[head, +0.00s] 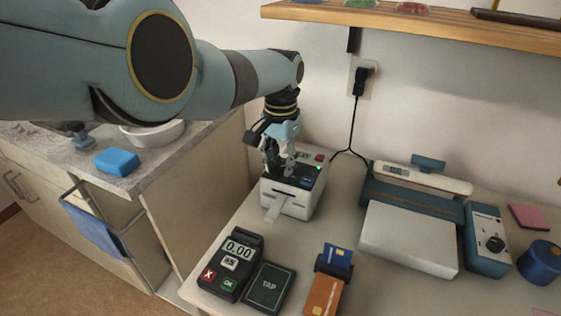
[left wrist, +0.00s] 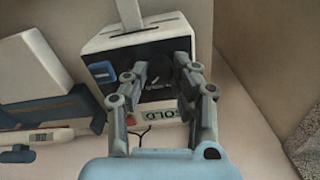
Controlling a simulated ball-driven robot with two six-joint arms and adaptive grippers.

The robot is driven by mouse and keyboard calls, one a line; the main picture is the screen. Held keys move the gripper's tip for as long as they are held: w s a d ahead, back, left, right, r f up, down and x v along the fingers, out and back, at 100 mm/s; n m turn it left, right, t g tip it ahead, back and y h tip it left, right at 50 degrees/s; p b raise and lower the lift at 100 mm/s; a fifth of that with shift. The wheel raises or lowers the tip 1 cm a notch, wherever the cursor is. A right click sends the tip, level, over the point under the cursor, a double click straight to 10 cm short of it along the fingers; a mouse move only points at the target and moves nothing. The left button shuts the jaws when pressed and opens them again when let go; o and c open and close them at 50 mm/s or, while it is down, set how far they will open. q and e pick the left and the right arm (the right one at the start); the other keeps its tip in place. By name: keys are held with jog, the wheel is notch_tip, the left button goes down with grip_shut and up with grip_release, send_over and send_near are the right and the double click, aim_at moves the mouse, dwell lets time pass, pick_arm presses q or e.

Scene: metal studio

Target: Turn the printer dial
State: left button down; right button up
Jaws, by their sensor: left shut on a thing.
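The white printer (head: 290,205) with a black top panel stands on the table, a paper strip (head: 271,207) coming out of its front. My left gripper (head: 279,168) reaches down onto the panel from above. In the left wrist view, the dark round dial (left wrist: 161,73) sits between the fingertips of my left gripper (left wrist: 160,72), which is shut on it. The fingers partly hide the dial, and I cannot read its setting. A blue button (left wrist: 102,71) lies beside it on the panel. My right gripper is not in view.
A card terminal (head: 229,266), a black TAP pad (head: 267,287) and a card holder (head: 333,264) stand in front of the printer. A wooden shelf (head: 420,25) hangs above; a black cable (head: 352,130) runs behind.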

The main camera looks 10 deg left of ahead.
aim_at(281, 166)
pick_arm(q)
jog(key=m, duration=0.4)
jog(key=shift+r, duration=0.1)
jog(key=shift+d+m, duration=0.1)
jog(key=shift+m, duration=2)
jog(key=c, duration=1.1)
grip_release()
jog(key=shift+o, duration=0.2)
notch_tip(281, 166, up, 12)
